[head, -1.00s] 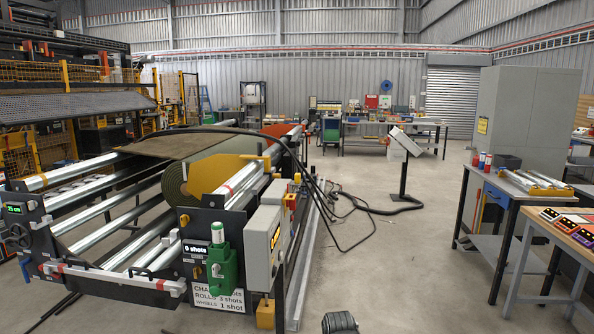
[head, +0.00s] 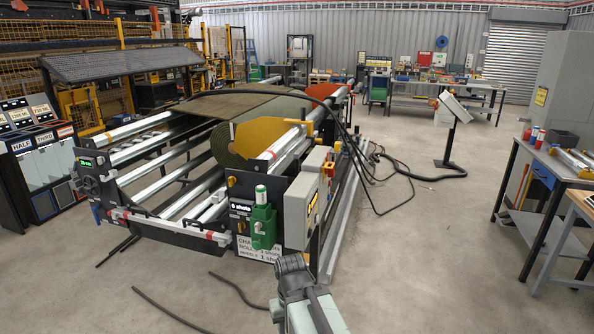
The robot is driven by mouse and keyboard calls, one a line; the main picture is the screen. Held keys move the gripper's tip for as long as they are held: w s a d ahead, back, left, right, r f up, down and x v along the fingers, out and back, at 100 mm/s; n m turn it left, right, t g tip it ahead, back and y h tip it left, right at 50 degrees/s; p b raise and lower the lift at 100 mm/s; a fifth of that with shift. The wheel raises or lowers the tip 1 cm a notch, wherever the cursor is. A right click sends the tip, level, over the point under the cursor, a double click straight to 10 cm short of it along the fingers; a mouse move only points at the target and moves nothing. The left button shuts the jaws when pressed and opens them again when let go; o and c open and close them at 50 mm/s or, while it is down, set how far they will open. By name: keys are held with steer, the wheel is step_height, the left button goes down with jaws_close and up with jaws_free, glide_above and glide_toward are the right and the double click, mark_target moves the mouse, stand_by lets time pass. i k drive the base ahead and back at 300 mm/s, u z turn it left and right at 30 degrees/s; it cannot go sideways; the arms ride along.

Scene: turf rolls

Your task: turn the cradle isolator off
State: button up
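The cradle (head: 150,205) is a long dark frame with silver rollers, carrying a green turf roll (head: 222,145). A grey box (head: 300,214) with a yellow label is on its near right end. Behind that box is a small yellow and red fitting (head: 328,168), which looks like the isolator; its switch position is too small to read. A green lubricator-like unit (head: 263,222) sits left of the grey box. My grey arm end (head: 292,270) rises from the bottom centre, in front of the cradle and apart from it. Its fingers cannot be made out.
Black hoses (head: 375,160) run from the cradle across the floor to a tilted panel on a stand (head: 452,130). A workbench (head: 540,190) stands at the right. A display rack (head: 40,165) stands at the left. The floor between cradle and workbench is mostly clear.

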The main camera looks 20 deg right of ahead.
mark_target(330, 173)
steer(key=u, duration=3.15)
steer(key=k, duration=2.75)
steer(key=z, duration=1.75)
steer(key=i, duration=1.05)
